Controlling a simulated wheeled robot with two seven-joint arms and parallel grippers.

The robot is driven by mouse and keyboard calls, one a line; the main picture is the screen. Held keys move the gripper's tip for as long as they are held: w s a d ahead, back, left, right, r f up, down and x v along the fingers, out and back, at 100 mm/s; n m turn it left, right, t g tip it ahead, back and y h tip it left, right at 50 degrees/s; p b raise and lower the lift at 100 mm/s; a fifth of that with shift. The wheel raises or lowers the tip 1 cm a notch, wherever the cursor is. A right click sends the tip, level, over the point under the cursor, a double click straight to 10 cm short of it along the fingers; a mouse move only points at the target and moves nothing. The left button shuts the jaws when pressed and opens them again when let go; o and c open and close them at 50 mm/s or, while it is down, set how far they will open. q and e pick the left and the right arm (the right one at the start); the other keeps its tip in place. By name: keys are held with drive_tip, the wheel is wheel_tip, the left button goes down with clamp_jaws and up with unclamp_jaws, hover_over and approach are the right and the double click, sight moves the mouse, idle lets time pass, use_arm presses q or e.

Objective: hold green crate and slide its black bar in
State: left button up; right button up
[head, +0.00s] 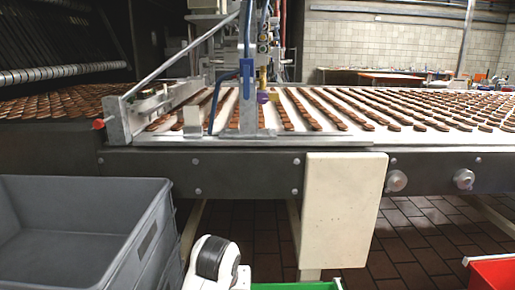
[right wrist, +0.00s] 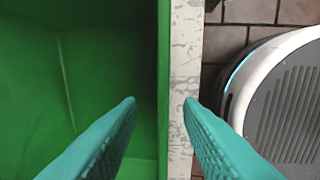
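The green crate (right wrist: 80,60) fills the left of the right wrist view, seen from above into its inside. Only a sliver of the green crate (head: 295,286) shows at the bottom edge of the head view. My right gripper (right wrist: 160,101) is open, its two teal fingers apart. The left finger in that view is over the crate's inside and the other over a worn white strip beside the crate, with the crate's side wall between them. I cannot tell whether they touch it. No black bar can be made out. My left gripper is out of view.
A grey crate (head: 85,182) stands at lower left in the head view. A red crate (head: 492,272) is at lower right. A conveyor (head: 250,165) with rows of brown biscuits crosses behind, with a cream box (head: 343,210) on its front. Tiled floor (head: 420,245) shows below.

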drive_tip(key=o, duration=0.5)
drive_tip(key=shift+o, duration=0.2)
